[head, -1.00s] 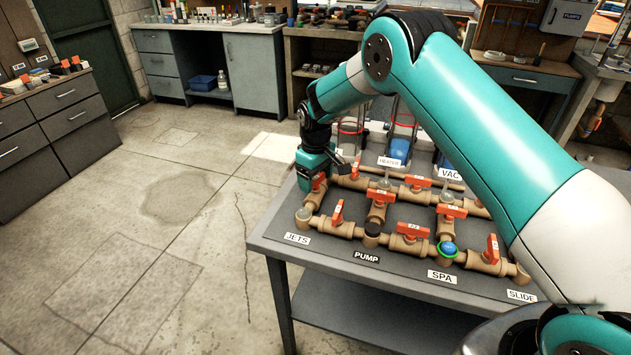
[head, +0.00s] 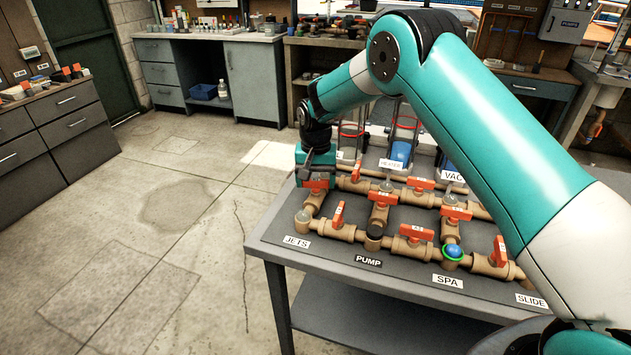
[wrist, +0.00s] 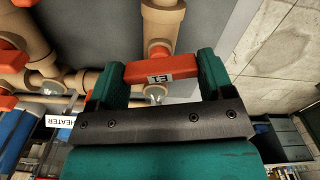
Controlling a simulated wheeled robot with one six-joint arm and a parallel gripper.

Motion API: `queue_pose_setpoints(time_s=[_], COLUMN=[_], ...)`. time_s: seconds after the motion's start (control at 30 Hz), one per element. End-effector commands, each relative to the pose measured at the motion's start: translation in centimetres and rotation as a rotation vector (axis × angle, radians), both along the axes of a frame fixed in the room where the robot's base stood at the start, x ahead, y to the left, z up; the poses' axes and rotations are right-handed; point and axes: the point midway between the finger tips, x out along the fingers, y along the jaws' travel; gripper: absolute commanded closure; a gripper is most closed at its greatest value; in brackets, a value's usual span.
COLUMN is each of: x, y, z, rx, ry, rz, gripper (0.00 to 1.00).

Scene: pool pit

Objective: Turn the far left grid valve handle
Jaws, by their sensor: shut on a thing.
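The far left grid valve handle (head: 316,184) is the orange one at the far left end of the pipe grid, partly hidden under my gripper (head: 317,174) in the head view. In the wrist view the orange handle (wrist: 150,71), with a small white tag, lies between the two green fingers of my gripper (wrist: 160,76). The fingers are shut on its two ends. The handle lies crosswise to its tan pipe (wrist: 161,25).
Other orange handles stand close by: one by the JETS label (head: 338,215), one behind (head: 355,171) and one to the right (head: 382,197). The grid lies on a grey table (head: 275,240). Open floor (head: 180,200) lies to the left.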

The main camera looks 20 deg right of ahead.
Motion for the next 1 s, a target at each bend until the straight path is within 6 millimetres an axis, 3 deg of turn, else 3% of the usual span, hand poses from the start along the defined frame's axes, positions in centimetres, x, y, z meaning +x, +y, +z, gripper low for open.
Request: queue_pose_setpoints(time_s=[0.4, 1.0], x=[0.05, 0.07], y=[-0.03, -0.02], z=[0.09, 0.14], rx=[-0.001, 0.000], ry=[-0.002, -0.002], rz=[-0.240, -0.295], gripper=[0.49, 0.49])
